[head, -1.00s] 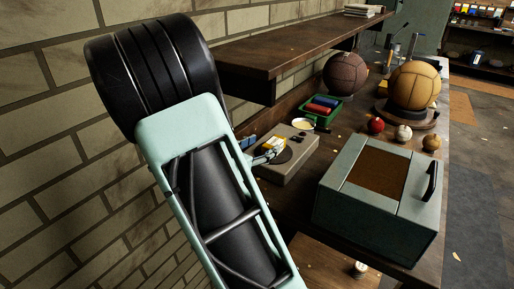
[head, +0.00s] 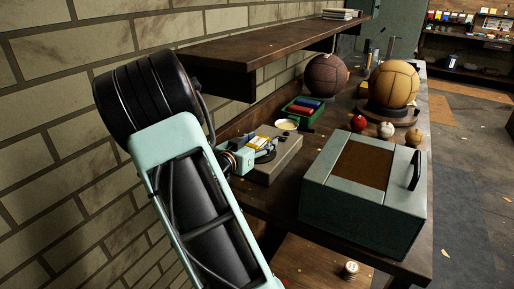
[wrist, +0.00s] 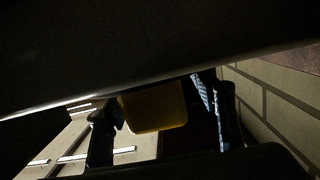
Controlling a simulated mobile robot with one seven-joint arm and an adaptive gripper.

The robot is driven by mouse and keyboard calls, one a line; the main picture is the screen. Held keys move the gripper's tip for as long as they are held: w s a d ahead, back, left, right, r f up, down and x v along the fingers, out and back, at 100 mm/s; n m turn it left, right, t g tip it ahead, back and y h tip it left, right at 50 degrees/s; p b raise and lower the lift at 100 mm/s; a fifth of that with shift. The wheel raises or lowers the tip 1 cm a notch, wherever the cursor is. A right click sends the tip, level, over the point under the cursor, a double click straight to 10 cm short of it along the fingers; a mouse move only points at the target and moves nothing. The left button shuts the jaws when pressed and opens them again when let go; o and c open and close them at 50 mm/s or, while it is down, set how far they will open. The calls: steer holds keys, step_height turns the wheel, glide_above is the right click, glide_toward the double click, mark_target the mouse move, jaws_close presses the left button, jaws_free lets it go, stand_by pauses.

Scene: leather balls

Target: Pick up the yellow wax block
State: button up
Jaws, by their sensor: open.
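The yellow wax block (wrist: 155,108) shows in the dim wrist view between the two dark fingers of my gripper (wrist: 163,125). Its top edge is cut off by a dark shape across the picture. In the head view a small yellow patch, seemingly the block (head: 259,143), shows at the far-left part of the grey box (head: 282,166) on the bench. My gripper (head: 264,152) is there, open, partly hidden by my arm. I cannot tell whether the fingers touch the block.
A wooden shelf (head: 270,49) overhangs the bench along the brick wall. A large teal case (head: 316,190) stands to the right. Balls, including a tan one (head: 393,84), stand farther back.

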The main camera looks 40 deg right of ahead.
mark_target(265, 138)
steer(key=x, duration=0.3)
steer(key=shift+d, duration=0.1)
steer(key=shift+r, duration=0.1)
jaws_close()
